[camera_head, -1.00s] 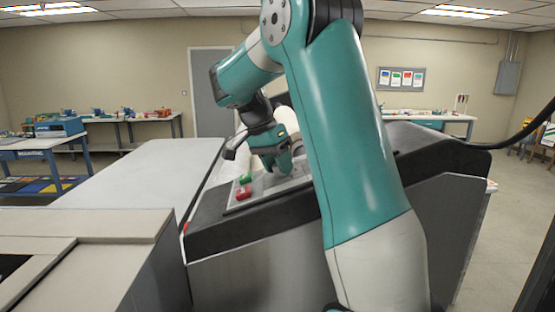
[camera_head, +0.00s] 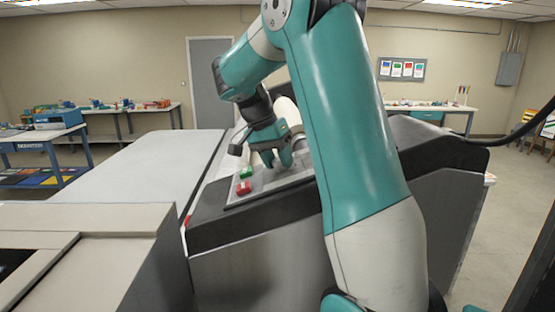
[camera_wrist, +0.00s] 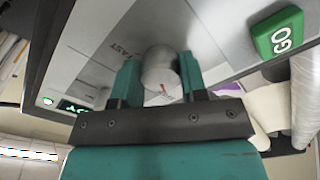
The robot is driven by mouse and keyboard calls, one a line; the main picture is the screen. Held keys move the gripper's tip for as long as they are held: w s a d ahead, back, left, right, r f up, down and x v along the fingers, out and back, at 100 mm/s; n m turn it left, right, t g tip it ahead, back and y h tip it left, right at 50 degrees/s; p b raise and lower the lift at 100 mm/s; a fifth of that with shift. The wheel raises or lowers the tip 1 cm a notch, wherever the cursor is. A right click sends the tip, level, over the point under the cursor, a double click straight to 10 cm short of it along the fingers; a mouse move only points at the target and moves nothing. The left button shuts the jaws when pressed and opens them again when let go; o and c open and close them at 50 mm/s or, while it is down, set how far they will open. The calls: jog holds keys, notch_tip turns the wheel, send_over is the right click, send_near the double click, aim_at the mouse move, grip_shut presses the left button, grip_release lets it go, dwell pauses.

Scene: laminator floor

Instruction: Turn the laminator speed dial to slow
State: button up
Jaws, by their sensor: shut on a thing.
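The speed dial (camera_wrist: 160,72) is a round grey knob with a small red mark, on the laminator's light grey control panel (camera_wrist: 205,30). In the wrist view my gripper (camera_wrist: 160,80) has its teal fingers on either side of the dial, shut on it. The word FAST is printed beside the dial; I see no readable SLOW label. In the head view my gripper (camera_head: 279,160) points down at the sloped panel, and the dial is hidden by the fingers. The laminator (camera_head: 260,222) is a dark-topped grey machine.
A green GO button (camera_wrist: 281,33) sits near the dial; it also shows in the head view (camera_head: 246,173) beside a red button (camera_head: 243,187). A lit green display (camera_wrist: 75,106) is on the panel. A long flat table (camera_head: 140,165) lies left.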

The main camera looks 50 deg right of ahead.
jog(key=o, duration=0.9)
jog(key=shift+s+d, duration=0.1)
jog(key=p+v, duration=1)
jog(key=v, duration=0.7)
jog(key=shift+r, duration=0.2)
